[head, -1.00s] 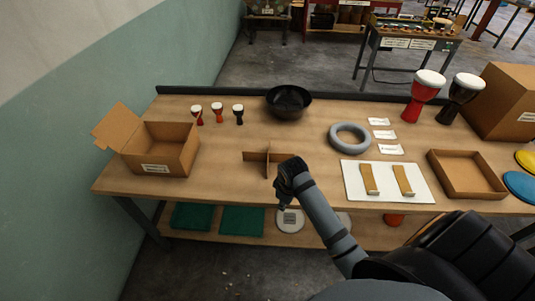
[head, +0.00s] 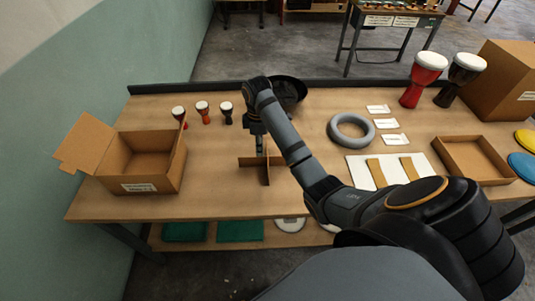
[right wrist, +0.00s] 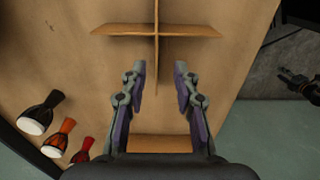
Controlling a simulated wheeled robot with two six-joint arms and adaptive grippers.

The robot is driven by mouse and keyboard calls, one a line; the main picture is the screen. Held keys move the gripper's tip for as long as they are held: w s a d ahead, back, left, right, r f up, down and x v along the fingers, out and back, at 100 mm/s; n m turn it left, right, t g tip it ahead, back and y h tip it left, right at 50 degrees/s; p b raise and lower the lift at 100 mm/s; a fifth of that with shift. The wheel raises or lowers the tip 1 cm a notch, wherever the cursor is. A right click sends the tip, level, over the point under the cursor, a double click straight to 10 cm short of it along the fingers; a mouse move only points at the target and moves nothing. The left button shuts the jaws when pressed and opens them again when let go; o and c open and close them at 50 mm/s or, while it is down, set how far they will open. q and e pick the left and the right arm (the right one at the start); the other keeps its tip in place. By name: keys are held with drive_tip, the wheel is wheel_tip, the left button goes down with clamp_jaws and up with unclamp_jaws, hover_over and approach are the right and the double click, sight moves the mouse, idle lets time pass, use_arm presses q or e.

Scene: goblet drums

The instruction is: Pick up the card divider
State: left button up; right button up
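The card divider (head: 266,176) is a brown cross of two interlocked cardboard strips, standing on the wooden table. My right gripper (head: 260,148) is above and behind it in the head view, partly hiding its far part. In the right wrist view the divider (right wrist: 185,31) lies ahead of the open, empty fingers (right wrist: 160,70). The near end of one strip lines up with the gap between the fingertips. I cannot tell whether they touch it. My left gripper is not in view.
An open cardboard box (head: 148,187) stands left. Small drums (head: 203,112) and a black bowl (head: 289,92) are behind the divider. A grey ring (head: 351,145), a white board (head: 362,180) and a shallow tray (head: 475,177) are to the right.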

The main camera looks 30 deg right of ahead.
drive_tip(key=f, duration=0.1)
drive_tip(key=f+b, duration=0.1)
drive_tip(key=shift+w+f, duration=0.2)
drive_tip(key=shift+f, duration=0.2)
drive_tip(key=shift+w+f, duration=0.15)
drive_tip(key=shift+f, duration=0.05)
drive_tip(key=shift+d+f+b, duration=0.1)
drive_tip(key=shift+d+b, duration=0.05)
drive_tip(key=shift+b, duration=0.15)
drive_tip(key=shift+s+d+f+b, duration=0.1)
drive_tip(key=shift+s+f+b, duration=0.15)
drive_tip(key=shift+f+b, duration=0.3)
drive_tip(key=f, duration=0.3)
drive_tip(key=shift+d+f, duration=0.25)
drive_tip(key=shift+d, duration=0.15)
drive_tip(key=shift+s+r, duration=0.1)
drive_tip(key=shift+s, duration=0.05)
drive_tip(key=shift+c, duration=0.8)
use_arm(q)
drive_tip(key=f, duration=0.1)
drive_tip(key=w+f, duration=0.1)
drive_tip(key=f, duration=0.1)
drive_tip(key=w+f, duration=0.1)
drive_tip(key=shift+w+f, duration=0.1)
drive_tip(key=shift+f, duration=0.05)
use_arm(e)
clamp_jaws()
